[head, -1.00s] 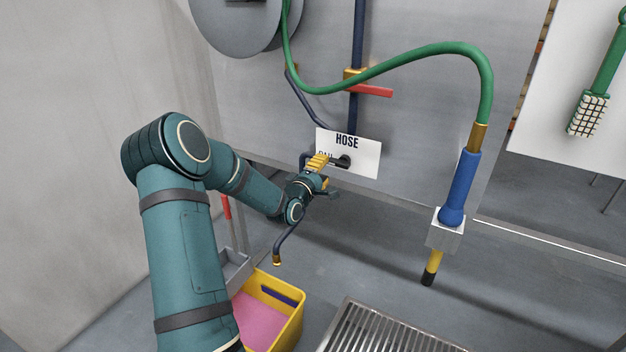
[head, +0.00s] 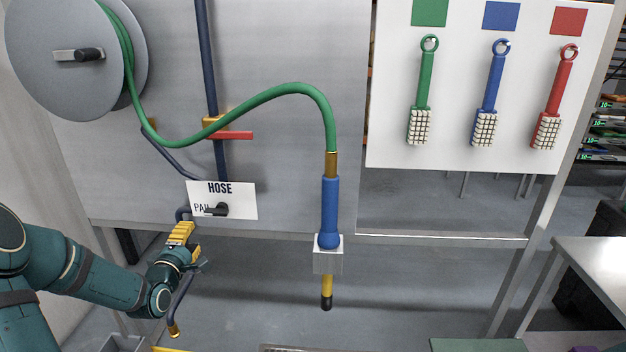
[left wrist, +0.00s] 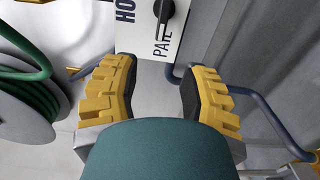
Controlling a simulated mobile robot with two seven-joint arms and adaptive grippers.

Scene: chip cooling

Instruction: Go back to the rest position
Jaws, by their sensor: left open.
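My left gripper (head: 186,238) is open and empty, just below and left of the white HOSE/PAIL sign (head: 247,203). In the left wrist view its two yellow ribbed fingers (left wrist: 158,75) are spread wide apart. The black selector knob (head: 219,210) on the sign lies beyond the fingertips and is not touched. It also shows at the top of the left wrist view (left wrist: 164,12), with its lever toward the word PAIL. My right gripper is in neither view.
A hose reel (head: 60,75) with a green hose (head: 270,95) hangs on the metal panel. The blue nozzle (head: 330,210) sits in a holder right of the sign. Green, blue and red brushes (head: 487,90) hang on a white board. A metal table (head: 600,260) stands at right.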

